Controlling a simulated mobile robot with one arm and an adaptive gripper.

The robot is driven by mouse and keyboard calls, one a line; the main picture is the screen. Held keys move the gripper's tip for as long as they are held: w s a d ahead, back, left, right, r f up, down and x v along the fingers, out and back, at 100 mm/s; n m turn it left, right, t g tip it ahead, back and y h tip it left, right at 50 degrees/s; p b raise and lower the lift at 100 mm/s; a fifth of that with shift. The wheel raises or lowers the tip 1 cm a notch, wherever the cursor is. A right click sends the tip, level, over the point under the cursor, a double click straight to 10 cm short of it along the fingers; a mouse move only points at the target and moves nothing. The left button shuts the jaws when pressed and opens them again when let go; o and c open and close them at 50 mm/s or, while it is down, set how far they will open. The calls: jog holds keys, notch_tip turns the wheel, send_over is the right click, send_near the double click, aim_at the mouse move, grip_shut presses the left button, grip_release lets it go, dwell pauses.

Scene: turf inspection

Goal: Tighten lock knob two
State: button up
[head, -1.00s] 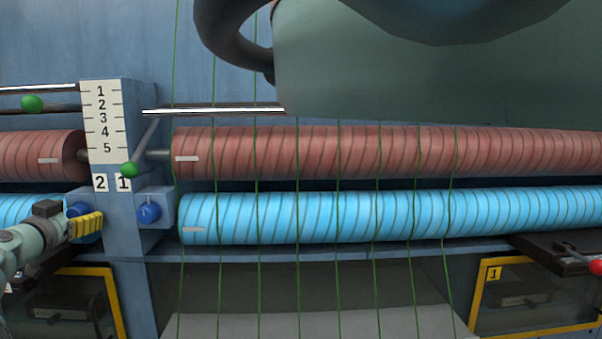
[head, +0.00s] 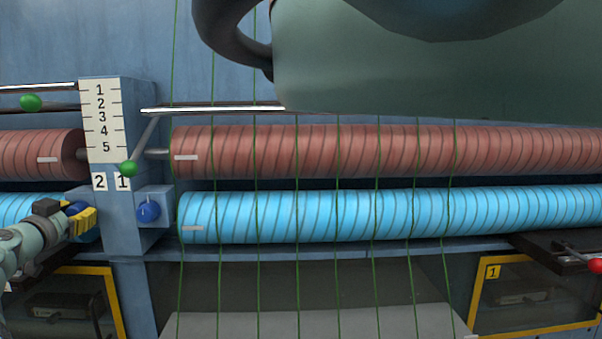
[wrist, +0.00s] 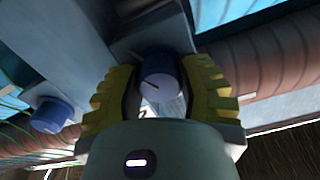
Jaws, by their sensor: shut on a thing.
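Lock knob two (head: 76,208) is a blue knob on the left side of the post, below the label 2 (head: 100,182). My gripper (head: 84,219), with yellow ribbed fingers, is at this knob and partly hides it. In the wrist view, the knob (wrist: 161,84) sits between the two fingers of my gripper (wrist: 161,78), and they are shut on it. A short line mark shows on its face. The other blue knob (head: 148,211), below the label 1 (head: 123,182), is free on the right side of the post; it also shows in the wrist view (wrist: 50,116).
The blue post (head: 122,230) carries a scale plate (head: 101,120) numbered 1 to 5. A lever with a green ball (head: 129,168) is above the free knob. Red (head: 400,152) and light blue (head: 400,215) rollers, crossed by green threads, run right. Yellow-framed openings (head: 480,295) are below.

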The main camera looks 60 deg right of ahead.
grip_shut()
